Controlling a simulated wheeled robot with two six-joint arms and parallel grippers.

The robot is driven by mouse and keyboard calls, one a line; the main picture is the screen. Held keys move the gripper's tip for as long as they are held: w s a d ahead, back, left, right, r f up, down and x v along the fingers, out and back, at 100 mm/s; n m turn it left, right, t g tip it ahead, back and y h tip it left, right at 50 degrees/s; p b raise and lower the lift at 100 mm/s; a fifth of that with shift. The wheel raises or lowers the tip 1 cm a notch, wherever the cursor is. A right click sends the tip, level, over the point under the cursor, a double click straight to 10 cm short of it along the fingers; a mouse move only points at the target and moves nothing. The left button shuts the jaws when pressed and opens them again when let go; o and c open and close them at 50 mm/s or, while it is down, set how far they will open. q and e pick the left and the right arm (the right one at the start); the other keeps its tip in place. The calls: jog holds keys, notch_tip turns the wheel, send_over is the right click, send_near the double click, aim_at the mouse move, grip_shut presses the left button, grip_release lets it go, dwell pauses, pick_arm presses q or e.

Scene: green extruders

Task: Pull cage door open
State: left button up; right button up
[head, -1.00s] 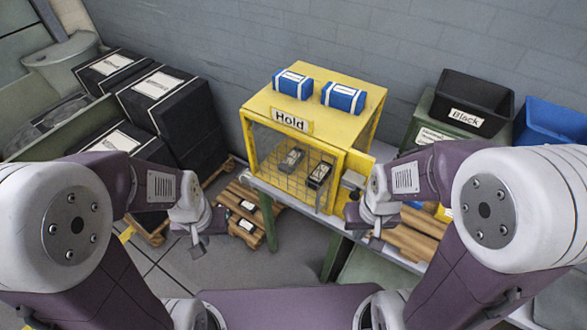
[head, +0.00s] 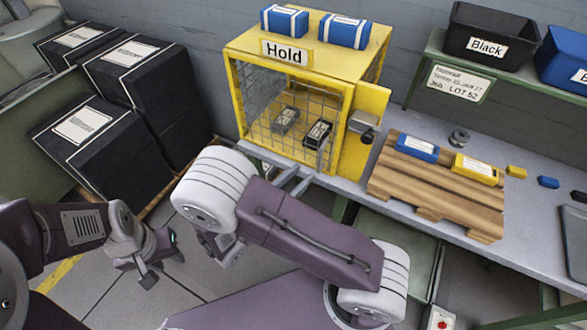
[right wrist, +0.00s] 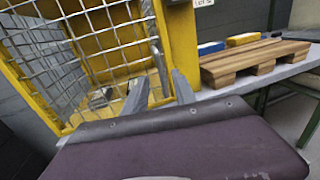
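The yellow cage (head: 310,62) marked "Hold" stands on the bench. Its front wire-mesh door (head: 262,108) appears shut, and two dark boxes show behind the mesh. In the right wrist view the mesh door (right wrist: 62,62) fills the left, with an upright silver handle (right wrist: 158,62) near its right edge. My right gripper (head: 293,182) is low in front of the door. Its fingers are apart in the right wrist view (right wrist: 159,88), in line with the handle; contact cannot be told. My left gripper (head: 160,268) hangs over the floor at lower left, fingers apart and empty.
A latch box (head: 364,128) sits on the yellow panel right of the door. A wooden pallet (head: 400,188) with a blue and a yellow box lies on the bench (head: 510,250). Black crates (head: 165,95) stand left. Two blue packs top the cage.

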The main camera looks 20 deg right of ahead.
aim_at(320, 156)
jog(key=x, duration=0.9)
jog(key=shift+w+d+r+p, duration=0.15)
jog(key=shift+w+d+p, duration=0.05)
jog(key=shift+p, duration=0.1)
grip_shut()
dwell(1.0)
